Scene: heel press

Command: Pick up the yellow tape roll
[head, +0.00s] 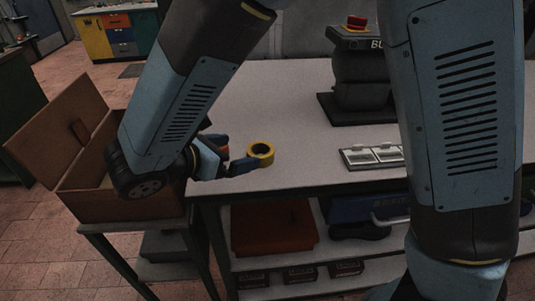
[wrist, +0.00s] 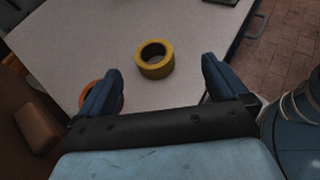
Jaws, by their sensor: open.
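The yellow tape roll (head: 261,153) lies flat on the white tabletop near the front left corner. In the wrist view the yellow tape roll (wrist: 154,62) sits ahead of my gripper, between the lines of its two fingers. My gripper (head: 232,160) is just left of the roll in the head view. In the wrist view my gripper (wrist: 160,82) has its blue fingers wide apart with nothing between them. The fingers appear apart from the roll.
An orange ring-shaped thing (wrist: 116,101) shows partly behind the left finger. An open brown wooden box (head: 120,204) stands left of the table (head: 290,85). A black device with a red button (head: 357,22) and a panel (head: 370,157) are to the right. A red bin (head: 275,228) is below.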

